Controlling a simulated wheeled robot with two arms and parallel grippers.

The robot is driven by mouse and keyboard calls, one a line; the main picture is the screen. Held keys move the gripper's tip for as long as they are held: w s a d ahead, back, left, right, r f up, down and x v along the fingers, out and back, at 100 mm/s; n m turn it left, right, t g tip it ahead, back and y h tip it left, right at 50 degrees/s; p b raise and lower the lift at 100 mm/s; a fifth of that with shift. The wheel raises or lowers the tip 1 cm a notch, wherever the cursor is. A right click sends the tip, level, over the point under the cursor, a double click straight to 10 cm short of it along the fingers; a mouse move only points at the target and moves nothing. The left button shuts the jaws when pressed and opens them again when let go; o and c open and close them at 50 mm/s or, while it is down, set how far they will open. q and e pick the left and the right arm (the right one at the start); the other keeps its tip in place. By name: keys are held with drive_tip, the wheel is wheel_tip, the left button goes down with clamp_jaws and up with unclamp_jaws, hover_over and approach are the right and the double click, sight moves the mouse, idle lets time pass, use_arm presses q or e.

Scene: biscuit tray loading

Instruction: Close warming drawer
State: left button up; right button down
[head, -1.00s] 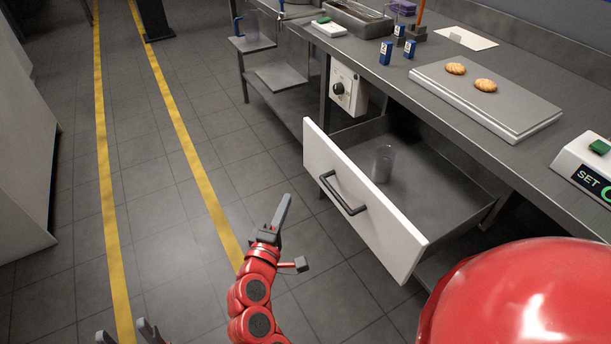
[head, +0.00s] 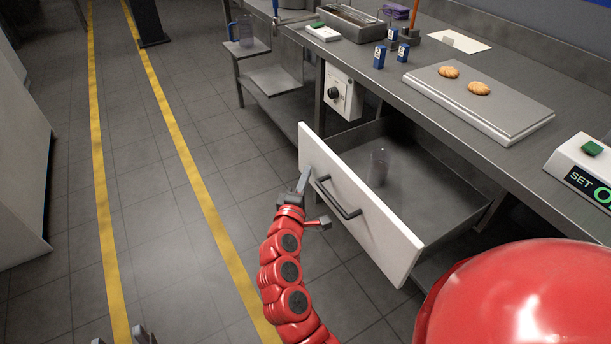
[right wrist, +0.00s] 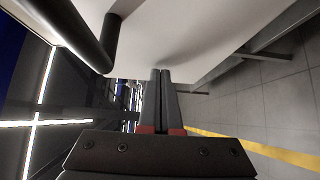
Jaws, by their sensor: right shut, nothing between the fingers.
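The warming drawer (head: 385,238) is pulled out from under the counter, with a white front and a dark bar handle (head: 338,198). A clear cup (head: 378,167) stands inside it. My right gripper (head: 304,172) is shut and empty, with its fingertips close to the drawer front, left of the handle. In the right wrist view, the shut fingers (right wrist: 160,75) point at the white front (right wrist: 190,40), with the handle (right wrist: 105,45) to the left. I cannot tell whether they touch the front. My left gripper (head: 121,338) shows only its separated fingertips at the bottom edge.
A dial panel (head: 341,94) is beside the drawer.

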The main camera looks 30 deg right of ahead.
drive_tip(key=d+p, duration=0.1)
drive_tip(key=d, duration=0.3)
drive_tip(key=d+p, duration=0.1)
drive_tip(key=d, duration=0.3)
drive_tip(key=d+p, duration=0.1)
drive_tip(key=d, duration=0.3)
drive_tip(key=shift+w+d+r, duration=0.2)
drive_tip(key=shift+w+d, duration=0.15)
drive_tip(key=shift+w, duration=0.05)
drive_tip(key=d, duration=0.9)
drive_tip(key=w+d, duration=0.1)
drive_tip(key=d, duration=0.3)
drive_tip(key=shift+w+d+f, duration=0.1)
drive_tip(key=shift+d+f, duration=0.05)
drive_tip(key=shift+d, duration=0.1)
drive_tip(key=shift+a, duration=0.15)
